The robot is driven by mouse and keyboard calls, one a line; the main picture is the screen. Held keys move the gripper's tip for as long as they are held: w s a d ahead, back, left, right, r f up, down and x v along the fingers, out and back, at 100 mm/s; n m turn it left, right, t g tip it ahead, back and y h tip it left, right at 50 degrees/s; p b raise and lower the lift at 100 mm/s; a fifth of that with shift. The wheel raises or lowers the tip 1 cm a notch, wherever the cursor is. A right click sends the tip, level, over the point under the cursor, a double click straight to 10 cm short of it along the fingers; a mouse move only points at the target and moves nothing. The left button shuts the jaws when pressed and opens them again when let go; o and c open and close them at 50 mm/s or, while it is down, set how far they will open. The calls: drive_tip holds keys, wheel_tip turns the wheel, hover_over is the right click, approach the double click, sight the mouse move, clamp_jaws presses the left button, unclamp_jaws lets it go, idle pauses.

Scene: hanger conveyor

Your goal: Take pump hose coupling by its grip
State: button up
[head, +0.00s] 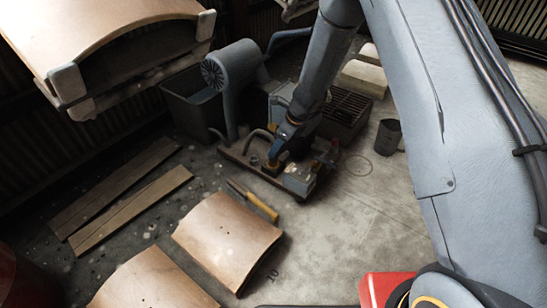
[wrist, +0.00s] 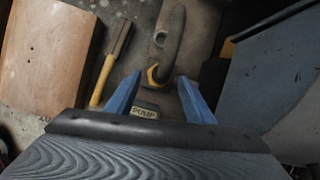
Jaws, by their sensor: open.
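The pump hose coupling shows in the wrist view as a yellow grip (wrist: 153,76) at the end of a thick grey hose (wrist: 172,38). It lies just beyond and between the tips of my gripper (wrist: 160,79), whose two blue fingers are apart. I cannot tell whether they touch it. A plate marked "PUMP" (wrist: 145,110) shows below the grip, between the fingers. In the head view my gripper (head: 272,163) is low over the pump's base plate (head: 236,156), and the coupling is not clearly visible there.
A yellow-handled tool (head: 254,201) and curved wooden panels (head: 228,238) lie on the floor. A dark bin (head: 190,103), a blower-like housing (head: 232,75) and a slatted crate (head: 345,112) stand close around. A dark bucket (head: 388,136) is to the right, with open floor in front.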

drive_tip(key=shift+b+x, duration=2)
drive_tip(key=shift+x, duration=0.6)
drive_tip(key=shift+d, duration=0.15)
drive_tip(key=shift+c, duration=0.3)
drive_tip(key=c, duration=1)
